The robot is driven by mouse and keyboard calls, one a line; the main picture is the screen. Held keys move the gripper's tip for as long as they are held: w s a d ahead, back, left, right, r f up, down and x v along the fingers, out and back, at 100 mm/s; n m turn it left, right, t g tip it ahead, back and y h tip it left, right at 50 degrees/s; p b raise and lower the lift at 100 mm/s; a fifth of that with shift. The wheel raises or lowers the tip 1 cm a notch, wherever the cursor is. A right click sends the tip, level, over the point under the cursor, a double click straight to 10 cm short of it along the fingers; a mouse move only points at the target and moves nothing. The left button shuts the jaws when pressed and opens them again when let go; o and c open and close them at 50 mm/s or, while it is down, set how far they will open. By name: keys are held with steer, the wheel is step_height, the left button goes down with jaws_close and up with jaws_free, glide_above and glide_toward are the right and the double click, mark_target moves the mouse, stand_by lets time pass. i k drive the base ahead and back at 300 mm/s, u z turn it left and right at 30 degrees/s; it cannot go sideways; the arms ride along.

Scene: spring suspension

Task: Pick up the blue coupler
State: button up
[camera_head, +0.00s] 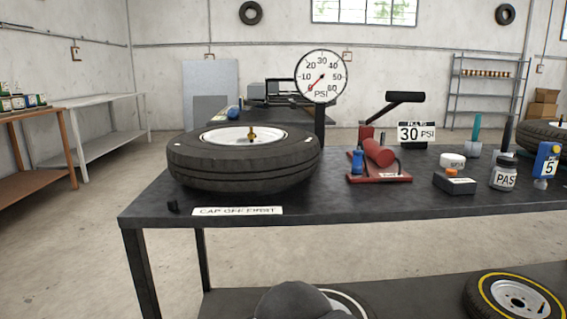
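A small upright blue piece (357,162), which looks like the blue coupler, stands at the left end of the red foot pump (379,178) on the dark workbench (330,207). The pump has a red cylinder and a raised lever with a black handle. A tire (245,165) lies flat left of it, with a brass-colored valve piece (252,134) upright at its middle. My gripper is not in view.
A round PSI gauge (321,77) stands behind the tire. A "30 PSI" sign (416,133), a dark box (455,183), a grey jar (503,176) and a blue "5" tag (546,160) crowd the right. The bench's front strip right of the "CAP OFF FIRST" label (237,211) is clear.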

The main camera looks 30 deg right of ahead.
mark_target(357, 168)
steer(key=u, duration=1.5)
steer(key=k, duration=1.5)
steer(key=z, duration=1.75)
steer(key=i, duration=0.5)
steer(key=z, duration=0.05)
